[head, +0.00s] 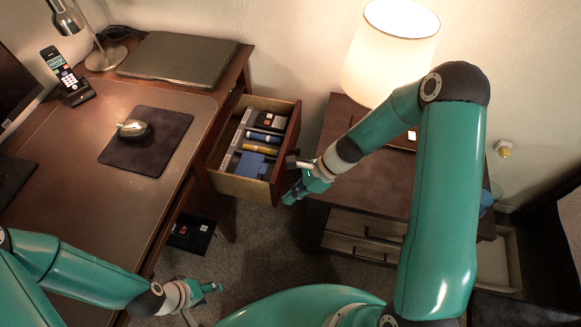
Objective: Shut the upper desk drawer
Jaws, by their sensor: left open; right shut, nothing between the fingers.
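The upper desk drawer (235,186) is pulled out from the right side of the wooden desk (72,128). Its wooden front panel (287,150) faces right, and a small grey piece that may be its handle (292,160) shows there. My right gripper (297,190) is shut and empty, close to the outer side of the drawer front. I cannot tell whether it touches the front. My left gripper (212,288) is open and empty, low over the carpet in front of the drawer, well apart from it.
The drawer holds a blue box (251,164), markers and small boxes. A side cabinet (345,112) with a lit lamp (390,45) stands to the right, leaving a narrow gap. A mouse (133,129), phone (66,76) and closed laptop (178,57) are on the desk. A dark item (191,233) lies below.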

